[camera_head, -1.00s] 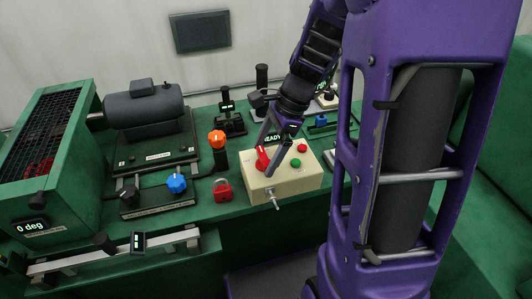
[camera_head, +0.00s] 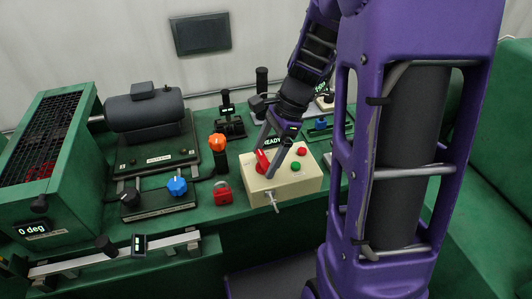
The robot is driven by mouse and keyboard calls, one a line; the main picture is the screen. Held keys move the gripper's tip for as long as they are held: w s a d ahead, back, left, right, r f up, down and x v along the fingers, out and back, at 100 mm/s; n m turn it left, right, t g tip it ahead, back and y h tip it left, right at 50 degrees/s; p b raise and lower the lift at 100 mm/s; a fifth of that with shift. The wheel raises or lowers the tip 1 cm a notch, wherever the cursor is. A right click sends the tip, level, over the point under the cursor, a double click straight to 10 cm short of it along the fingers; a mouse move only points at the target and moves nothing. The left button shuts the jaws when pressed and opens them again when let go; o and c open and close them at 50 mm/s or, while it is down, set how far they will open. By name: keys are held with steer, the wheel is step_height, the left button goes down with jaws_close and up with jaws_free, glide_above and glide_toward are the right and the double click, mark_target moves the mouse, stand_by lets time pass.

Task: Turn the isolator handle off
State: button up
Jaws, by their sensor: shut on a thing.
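The red isolator handle (camera_head: 262,161) is on the top left of a cream control box (camera_head: 298,185) in the middle of the green bench. My gripper (camera_head: 266,170) reaches down from above right and is shut on the handle, with a finger on each side of it. The fingers hide part of the handle, and its exact angle is hard to tell. A small display on the box, partly behind the gripper, seems to read READY.
Red and green buttons (camera_head: 295,166) and a front toggle lever (camera_head: 274,204) sit close to the gripper. A red padlock-like block (camera_head: 222,193), an orange knob (camera_head: 217,143) and a blue knob (camera_head: 177,186) stand to the left. A motor (camera_head: 145,107) and caged flywheel housing are farther left.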

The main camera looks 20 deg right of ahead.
steer(key=n+p, duration=0.1)
steer(key=n, duration=0.1)
steer(key=n+g+p, duration=0.1)
steer(key=n, duration=0.1)
steer(key=shift+w+r+g+p, duration=0.1)
steer(key=shift+r+g+p, duration=0.1)
steer(key=shift+g+p, duration=0.1)
steer(key=n+p, duration=0.1)
steer(key=n, duration=0.1)
steer(key=n+g+h+p, duration=0.1)
steer(key=n, duration=0.1)
steer(key=shift+w+a+n+h, duration=0.1)
steer(key=shift+n+h, duration=0.2)
steer(key=n+g+h+p, duration=0.1)
steer(key=n+p, duration=0.1)
steer(key=n, duration=0.2)
steer(key=shift+w+a+f, duration=0.1)
steer(key=shift+a+n+h+p, duration=0.1)
steer(key=shift+n+h+p, duration=0.75)
steer(key=shift+n, duration=1.25)
steer(key=o, duration=1.1)
steer(key=shift+c, duration=0.2)
steer(key=p+v, duration=0.1)
steer(key=v, duration=1.6)
steer(key=shift+w+a, duration=0.25)
steer(key=shift+w, duration=0.2)
